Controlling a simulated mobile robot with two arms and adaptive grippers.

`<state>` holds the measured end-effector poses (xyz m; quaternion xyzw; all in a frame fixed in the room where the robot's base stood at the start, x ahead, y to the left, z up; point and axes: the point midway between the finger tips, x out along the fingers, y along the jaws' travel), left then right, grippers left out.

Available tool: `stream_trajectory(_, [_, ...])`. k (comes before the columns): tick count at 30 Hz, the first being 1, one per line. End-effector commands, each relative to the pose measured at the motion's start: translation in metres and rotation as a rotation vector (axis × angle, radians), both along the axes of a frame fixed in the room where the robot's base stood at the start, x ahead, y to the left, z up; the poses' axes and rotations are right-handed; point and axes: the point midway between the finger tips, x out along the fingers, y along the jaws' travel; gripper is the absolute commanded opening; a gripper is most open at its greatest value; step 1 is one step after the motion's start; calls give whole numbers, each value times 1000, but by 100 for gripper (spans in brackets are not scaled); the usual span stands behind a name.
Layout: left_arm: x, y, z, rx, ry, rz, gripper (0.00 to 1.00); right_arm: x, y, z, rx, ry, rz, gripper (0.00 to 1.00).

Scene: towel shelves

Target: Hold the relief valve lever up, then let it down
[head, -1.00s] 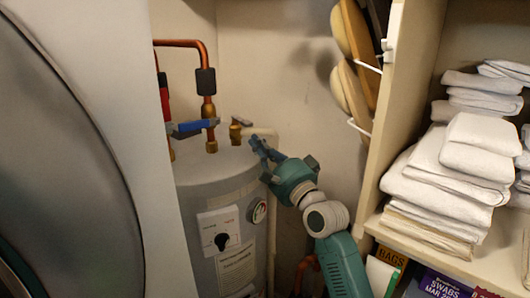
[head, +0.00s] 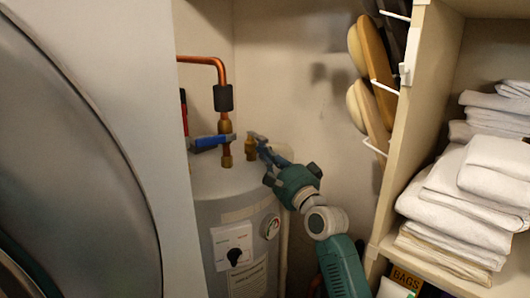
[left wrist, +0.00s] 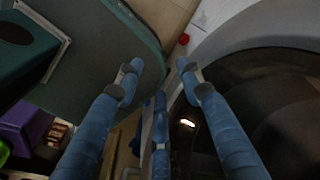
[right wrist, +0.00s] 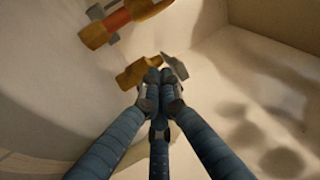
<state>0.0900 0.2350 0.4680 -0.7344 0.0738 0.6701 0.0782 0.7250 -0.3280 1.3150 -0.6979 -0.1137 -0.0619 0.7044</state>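The relief valve (head: 250,149) is a small brass fitting on top of the white water cylinder (head: 207,187), with a short grey lever (head: 258,136) at its top. The right wrist view shows its brass body (right wrist: 138,73) and the lever (right wrist: 175,66) just beyond my fingertips. My right gripper (head: 264,149) is at the valve's right side, just below the lever. Its fingers (right wrist: 160,78) are together, and the lever's end sticks out past them. Contact with the lever is not clear. My left gripper (left wrist: 160,72) is open and empty, away from the valve.
A blue-handled valve (head: 212,141) and copper pipe (head: 205,60) stand left of the relief valve. A shelf (head: 400,135) with folded white towels (head: 470,190) is on the right. Brushes (head: 370,90) hang on its side. A large rounded grey machine front (head: 60,150) fills the left.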

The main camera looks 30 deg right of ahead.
Motion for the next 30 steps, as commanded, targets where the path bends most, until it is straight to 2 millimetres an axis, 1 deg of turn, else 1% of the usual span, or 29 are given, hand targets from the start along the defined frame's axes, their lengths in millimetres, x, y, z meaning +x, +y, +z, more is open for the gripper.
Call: stream_trajectory(30, [0,0,37,1,0,0,38,10,1,42,1,-4,0,0])
